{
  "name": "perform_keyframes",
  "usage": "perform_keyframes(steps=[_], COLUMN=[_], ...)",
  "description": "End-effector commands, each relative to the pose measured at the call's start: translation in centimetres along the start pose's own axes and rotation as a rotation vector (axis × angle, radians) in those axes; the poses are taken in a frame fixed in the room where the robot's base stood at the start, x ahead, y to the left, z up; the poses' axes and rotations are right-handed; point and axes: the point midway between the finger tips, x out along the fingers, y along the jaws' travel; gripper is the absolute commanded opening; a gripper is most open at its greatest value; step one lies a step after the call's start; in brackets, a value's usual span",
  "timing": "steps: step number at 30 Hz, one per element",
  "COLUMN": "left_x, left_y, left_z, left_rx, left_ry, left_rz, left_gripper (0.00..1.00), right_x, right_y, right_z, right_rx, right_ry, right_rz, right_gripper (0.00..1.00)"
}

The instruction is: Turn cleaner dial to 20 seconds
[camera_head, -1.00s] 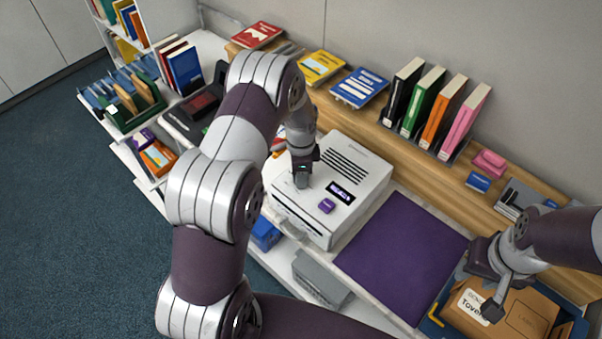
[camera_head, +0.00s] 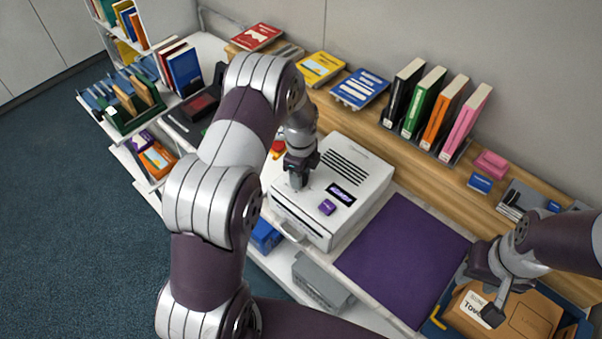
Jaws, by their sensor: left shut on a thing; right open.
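The cleaner (camera_head: 355,170) is a white box with black vent slots on top, a small dark display (camera_head: 341,194) with lit text too small to read, and a purple button (camera_head: 327,207). My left gripper (camera_head: 297,182) points down at the left part of the cleaner's top, left of the display. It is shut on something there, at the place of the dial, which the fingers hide. My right gripper (camera_head: 487,292) is open and empty above the cardboard box (camera_head: 530,322) at the lower right.
A purple mat (camera_head: 405,258) lies clear to the right of the cleaner. Upright books (camera_head: 437,113) stand on the wooden shelf behind. A pink block (camera_head: 491,164) and a blue block (camera_head: 480,183) sit right of them. A grey box (camera_head: 320,283) is on the lower shelf.

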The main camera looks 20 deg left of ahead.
Motion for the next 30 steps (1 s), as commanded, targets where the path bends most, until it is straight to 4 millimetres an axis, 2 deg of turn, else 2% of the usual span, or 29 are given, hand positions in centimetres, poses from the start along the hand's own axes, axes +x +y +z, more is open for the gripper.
perform_keyframes(steps=[12, 13, 15, 25, 28, 30], left_x=[-0.4, -0.4, -0.4, -0.7, -2.3, -4.2], left_y=[-0.4, -0.4, -0.4, -0.2, -0.2, -0.3], left_z=[0.2, 0.2, 0.1, 0.1, 0.1, 0.1], left_rx=[0.005, 0.005, 0.005, 0.005, 0.005, 0.004], left_ry=[-0.003, -0.003, -0.003, -0.002, -0.002, -0.003], left_rz=[-0.014, -0.014, -0.012, -0.007, -0.010, -0.013], left_gripper=[0.13, 0.54, 0.69, 0.69, 0.69, 0.69], right_x=[-0.1, -0.1, -0.1, 0.2, 0.8, 1.3], right_y=[0.0, 0.0, 0.0, 0.0, 0.0, 0.0], right_z=[0.0, 0.0, 0.0, 0.0, 0.1, 0.2], right_rx=[0.000, 0.000, 0.000, 0.000, 0.000, 0.000], right_ry=[0.000, 0.000, 0.000, 0.000, 0.000, 0.000], right_rz=[0.000, 0.000, 0.000, 0.000, 0.000, 0.000], right_gripper=[0.43, 0.43, 0.43, 0.43, 0.43, 0.43])
